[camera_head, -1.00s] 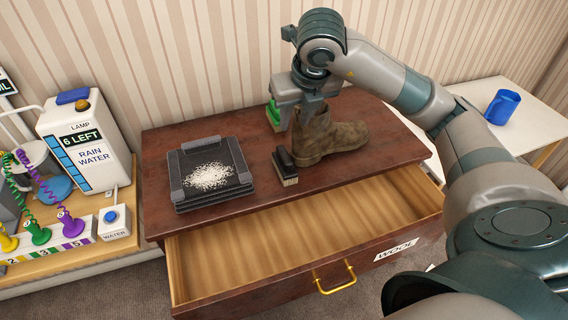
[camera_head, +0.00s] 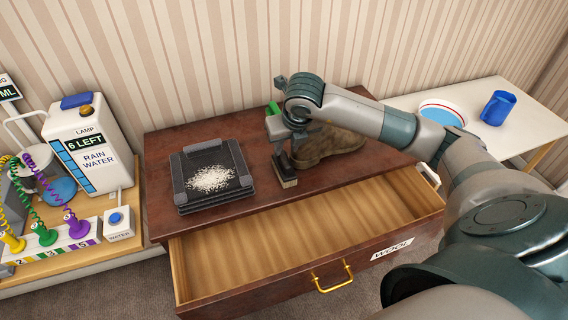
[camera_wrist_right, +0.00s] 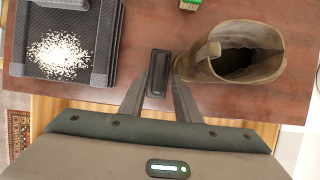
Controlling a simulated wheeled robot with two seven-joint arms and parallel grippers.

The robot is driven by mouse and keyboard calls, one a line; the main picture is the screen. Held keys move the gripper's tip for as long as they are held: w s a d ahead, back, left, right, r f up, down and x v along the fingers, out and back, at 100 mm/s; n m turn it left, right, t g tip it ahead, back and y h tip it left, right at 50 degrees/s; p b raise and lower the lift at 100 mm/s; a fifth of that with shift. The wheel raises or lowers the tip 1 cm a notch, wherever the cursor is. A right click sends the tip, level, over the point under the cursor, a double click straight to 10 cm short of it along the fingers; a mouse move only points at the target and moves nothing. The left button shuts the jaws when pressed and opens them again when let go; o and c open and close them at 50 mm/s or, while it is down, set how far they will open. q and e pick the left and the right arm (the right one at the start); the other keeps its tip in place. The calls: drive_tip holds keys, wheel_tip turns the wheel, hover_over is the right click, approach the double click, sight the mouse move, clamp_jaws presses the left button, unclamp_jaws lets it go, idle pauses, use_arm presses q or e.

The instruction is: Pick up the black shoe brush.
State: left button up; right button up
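The black shoe brush (camera_head: 285,168) stands on the dresser top between the dark tray and the brown boot, its pale bristles facing down. In the right wrist view the brush (camera_wrist_right: 159,73) lies between the two spread fingers of my right gripper (camera_wrist_right: 160,88), with a gap on each side. In the head view my right gripper (camera_head: 284,150) is low over the brush, its fingers partly hidden behind my wrist. My left gripper is in neither view.
The brown boot (camera_head: 330,146) stands close to the right of the brush; it also shows in the wrist view (camera_wrist_right: 230,52). A dark tray (camera_head: 211,175) with white grains is to the left. A green-topped brush (camera_head: 273,108) is behind. The drawer (camera_head: 310,225) below stands open.

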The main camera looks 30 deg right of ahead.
sight(285, 157)
drive_tip(key=shift+w+f, duration=0.1)
drive_tip(key=shift+f, duration=0.15)
drive_tip(key=shift+f+p, duration=0.65)
drive_tip(key=shift+p, duration=0.05)
drive_tip(key=p+x, duration=0.1)
drive_tip(key=x, duration=0.2)
drive_tip(key=shift+p, duration=0.3)
drive_tip(key=shift+w+f, duration=0.1)
drive_tip(key=shift+f, duration=0.4)
clamp_jaws()
